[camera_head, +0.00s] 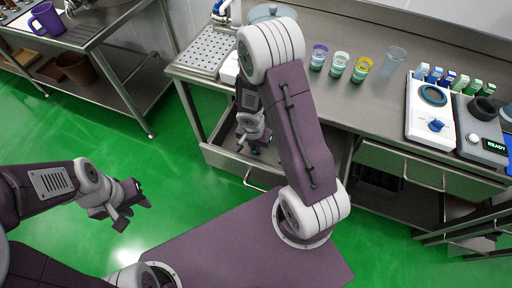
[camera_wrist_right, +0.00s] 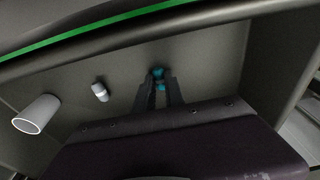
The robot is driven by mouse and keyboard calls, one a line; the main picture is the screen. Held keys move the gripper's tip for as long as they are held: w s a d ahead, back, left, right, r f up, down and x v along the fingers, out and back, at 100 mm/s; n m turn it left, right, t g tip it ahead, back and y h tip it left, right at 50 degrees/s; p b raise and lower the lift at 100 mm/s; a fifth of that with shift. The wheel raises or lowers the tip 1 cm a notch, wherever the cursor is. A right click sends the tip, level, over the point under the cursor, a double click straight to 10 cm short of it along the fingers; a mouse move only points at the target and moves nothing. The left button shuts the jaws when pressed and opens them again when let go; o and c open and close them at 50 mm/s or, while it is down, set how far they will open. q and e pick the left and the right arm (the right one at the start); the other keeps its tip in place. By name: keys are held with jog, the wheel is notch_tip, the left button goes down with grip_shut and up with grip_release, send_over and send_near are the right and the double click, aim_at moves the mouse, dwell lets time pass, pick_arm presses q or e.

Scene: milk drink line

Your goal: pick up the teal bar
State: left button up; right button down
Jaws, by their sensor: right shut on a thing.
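The teal bar (camera_wrist_right: 158,73) shows in the right wrist view between the fingertips of my right gripper (camera_wrist_right: 159,88). The gripper is shut on it, and the fingers hide part of it. In the head view my right gripper (camera_head: 253,143) reaches down into the open drawer (camera_head: 222,157) under the counter, and only a bit of teal shows at its tips. I cannot tell whether the bar touches the drawer floor. My left gripper (camera_head: 134,207) is open and empty above the green floor at the left.
A white cup (camera_wrist_right: 37,114) and a small white-and-grey piece (camera_wrist_right: 100,91) lie in the drawer to the left of the gripper. The drawer walls surround it closely. Several cups, a scale (camera_head: 483,128) and a perforated tray (camera_head: 207,50) stand on the counter above.

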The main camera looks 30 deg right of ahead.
jog(key=r+p, duration=0.2)
jog(key=r, duration=0.1)
jog(key=r+p, duration=0.1)
jog(key=r, duration=0.1)
jog(key=shift+d, duration=0.3)
jog(key=s+d+r+p, duration=0.4)
jog(key=d+r+p, duration=0.1)
jog(key=d, duration=0.5)
jog(key=shift+d+r, duration=0.2)
jog(key=shift+r, duration=0.3)
